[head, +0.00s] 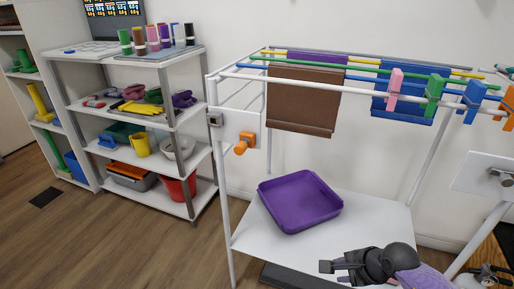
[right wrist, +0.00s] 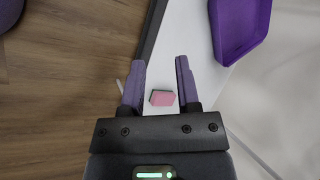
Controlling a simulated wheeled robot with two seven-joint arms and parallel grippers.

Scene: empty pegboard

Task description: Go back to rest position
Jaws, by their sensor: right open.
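My right gripper (head: 338,268) is low in the head view, in front of the lower shelf of the white rack. In the right wrist view, the two purple fingers of my right gripper (right wrist: 160,64) stand apart, with nothing clamped between them. A small pink block with a dark side (right wrist: 162,98) shows between the fingers, against the white shelf surface (right wrist: 186,34). I cannot tell how far below the fingers it is. My left gripper is in neither view.
A purple tray (head: 300,201) sits on the rack's lower shelf (head: 372,217). Coloured rods above carry brown (head: 304,98) and blue sheets and several clothespins. An orange knob (head: 241,147) sticks out at the rack's left. Wooden floor (head: 120,245) is clear at left.

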